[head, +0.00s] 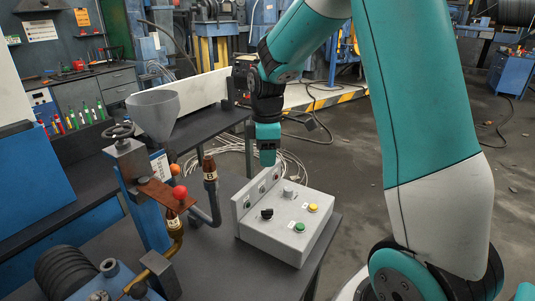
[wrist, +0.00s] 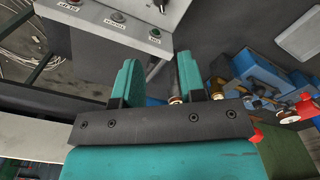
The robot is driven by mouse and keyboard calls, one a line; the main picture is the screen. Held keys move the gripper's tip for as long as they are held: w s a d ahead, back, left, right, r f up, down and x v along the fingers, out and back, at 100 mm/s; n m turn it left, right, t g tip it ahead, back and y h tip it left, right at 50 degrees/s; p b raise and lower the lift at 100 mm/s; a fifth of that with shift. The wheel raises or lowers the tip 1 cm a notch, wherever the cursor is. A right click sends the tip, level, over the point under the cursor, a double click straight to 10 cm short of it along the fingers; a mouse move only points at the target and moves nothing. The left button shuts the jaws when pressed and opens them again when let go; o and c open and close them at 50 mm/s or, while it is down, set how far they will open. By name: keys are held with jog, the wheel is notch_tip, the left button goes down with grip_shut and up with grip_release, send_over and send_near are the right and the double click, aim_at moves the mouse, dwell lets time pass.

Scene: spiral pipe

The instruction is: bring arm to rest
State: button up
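My arm comes down from the top of the head view, and my gripper (head: 267,158) points down just above and behind the grey control box (head: 292,222). In the wrist view my gripper (wrist: 157,65) shows two teal fingers set apart, with nothing held between them. The control box (wrist: 105,45) lies beyond the fingertips there, with labelled buttons on its panel. In the head view the box carries a black knob (head: 267,213), a yellow button (head: 313,208) and a green button (head: 299,227). A gap between gripper and box is hard to judge.
A blue machine with a grey funnel (head: 154,112), a handwheel (head: 119,131) and a red ball knob (head: 180,193) stands left of the gripper. Loose cables (head: 283,168) lie on the floor behind. The floor at right is largely clear.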

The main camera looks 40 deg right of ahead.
dwell(0.3)
jog(key=s+a+r+m+y, duration=0.2)
jog(key=s+a+r, duration=0.1)
jog(key=s+a, duration=0.8)
jog(key=s+a+r+m+y, duration=0.2)
jog(key=s+a+r, duration=0.2)
jog(key=s+a, duration=0.7)
jog(key=shift+s+a+r, duration=0.2)
jog(key=shift+s+r, duration=0.05)
jog(key=shift+s, duration=0.2)
